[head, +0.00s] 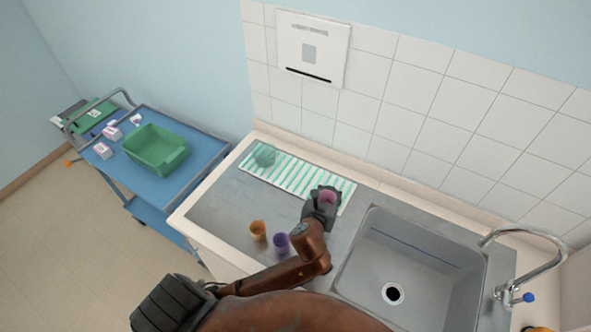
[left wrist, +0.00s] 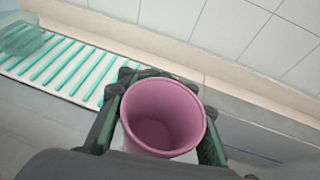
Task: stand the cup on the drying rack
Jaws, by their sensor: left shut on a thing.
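A pink cup (left wrist: 163,113) is held upright between the fingers of my left gripper (head: 327,190). The cup also shows in the head view (head: 328,197), partly covered by the gripper. My left gripper is shut on it, with a finger on each side in the left wrist view. The drying rack (head: 296,177) is a white tray with green slats along the back of the counter. The gripper and cup are over or beside its right end; whether the cup touches the rack cannot be told. My right gripper is not in view.
A clear greenish vessel (head: 264,155) sits on the rack's left end. An orange cup (head: 258,230) and a purple cup (head: 281,242) stand on the steel counter in front. The sink (head: 410,265) lies to the right. The rack's middle is clear.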

